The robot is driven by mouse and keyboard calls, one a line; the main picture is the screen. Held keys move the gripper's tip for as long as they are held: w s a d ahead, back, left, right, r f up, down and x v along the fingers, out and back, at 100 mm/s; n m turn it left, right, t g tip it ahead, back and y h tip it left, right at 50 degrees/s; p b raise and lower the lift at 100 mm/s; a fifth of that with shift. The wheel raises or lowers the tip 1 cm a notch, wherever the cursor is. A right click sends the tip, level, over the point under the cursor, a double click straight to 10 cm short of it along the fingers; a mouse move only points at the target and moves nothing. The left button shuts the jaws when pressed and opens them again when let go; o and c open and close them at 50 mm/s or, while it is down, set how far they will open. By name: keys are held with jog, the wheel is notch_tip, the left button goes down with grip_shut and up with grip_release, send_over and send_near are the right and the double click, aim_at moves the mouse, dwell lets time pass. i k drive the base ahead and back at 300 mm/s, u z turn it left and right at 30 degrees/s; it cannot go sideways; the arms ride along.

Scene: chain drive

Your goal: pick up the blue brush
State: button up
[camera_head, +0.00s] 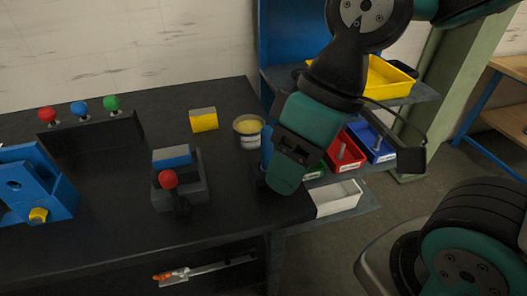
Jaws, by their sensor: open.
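A narrow blue piece (266,143), likely the blue brush, shows at the right end of the dark workbench, just right of a tin (249,136) with yellow contents. My gripper (265,180) points down right beside it and hides most of it. The gripper is open; its fingertips are small and partly hidden behind its teal body. I cannot tell whether the blue piece is between the fingers or behind them.
On the workbench (110,225) stand a yellow-grey block (203,120), a red-knobbed lever box (180,185), a blue bracket (35,185) and a rack with coloured knobs (90,130). A shelf with a yellow tray (385,80) and several bins stands right of the bench.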

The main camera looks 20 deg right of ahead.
aim_at(267, 147)
jog(key=z, duration=1.15)
jog(key=k, duration=0.8)
jog(key=u, duration=0.2)
jog(key=i, duration=0.3)
jog(key=u, duration=0.15)
